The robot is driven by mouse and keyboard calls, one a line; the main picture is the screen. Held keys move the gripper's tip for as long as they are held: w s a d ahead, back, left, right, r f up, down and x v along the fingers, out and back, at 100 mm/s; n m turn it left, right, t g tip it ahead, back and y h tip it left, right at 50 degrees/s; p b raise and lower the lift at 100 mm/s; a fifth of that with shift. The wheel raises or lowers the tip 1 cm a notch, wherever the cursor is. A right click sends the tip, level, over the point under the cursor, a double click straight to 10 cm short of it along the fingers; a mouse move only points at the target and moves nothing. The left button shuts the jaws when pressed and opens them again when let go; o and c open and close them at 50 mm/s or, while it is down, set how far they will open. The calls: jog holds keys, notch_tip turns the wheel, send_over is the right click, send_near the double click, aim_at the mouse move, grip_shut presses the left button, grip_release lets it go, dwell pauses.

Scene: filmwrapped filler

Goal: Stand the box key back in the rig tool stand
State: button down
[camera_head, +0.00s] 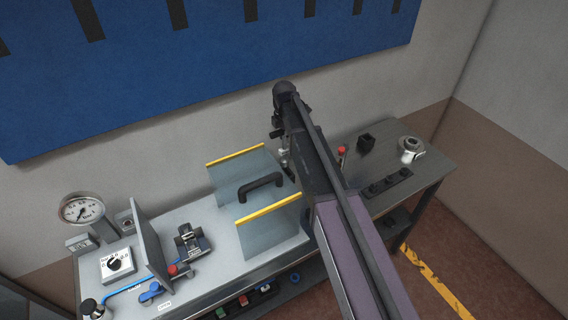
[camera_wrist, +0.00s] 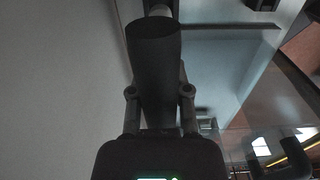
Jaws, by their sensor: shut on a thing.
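My gripper (camera_wrist: 159,95) is shut on a dark cylindrical piece (camera_wrist: 154,50) in the wrist view, which I take to be the box key. A paler end (camera_wrist: 159,10) shows beyond it at the top edge. In the head view my gripper (camera_head: 279,134) is above the back of the bench, by the wall, and my arm hides most of it and the held piece. A low black block with several round holes (camera_head: 388,184), perhaps the rig tool stand, lies on the right part of the bench. I cannot tell for sure which piece is the stand.
A clear guard with yellow edges (camera_head: 270,216) and a black handle (camera_head: 261,187) stands left of my arm. A red-topped piece (camera_head: 342,151), a small black open box (camera_head: 366,142) and a round metal part (camera_head: 410,146) are at right. A pressure gauge (camera_head: 82,209) stands far left.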

jog(key=b, duration=0.5)
send_over(284, 159)
jog(key=shift+w+f, duration=0.2)
jog(key=shift+f, duration=1.15)
jog(key=shift+w+f, duration=0.15)
jog(key=shift+f, duration=1.2)
jog(key=shift+f+b, duration=1.8)
jog(key=shift+f, duration=0.25)
jog(key=c, duration=0.6)
grip_release()
jog(key=shift+r, duration=0.2)
notch_tip(284, 159, up, 12)
jog(key=p, duration=1.2)
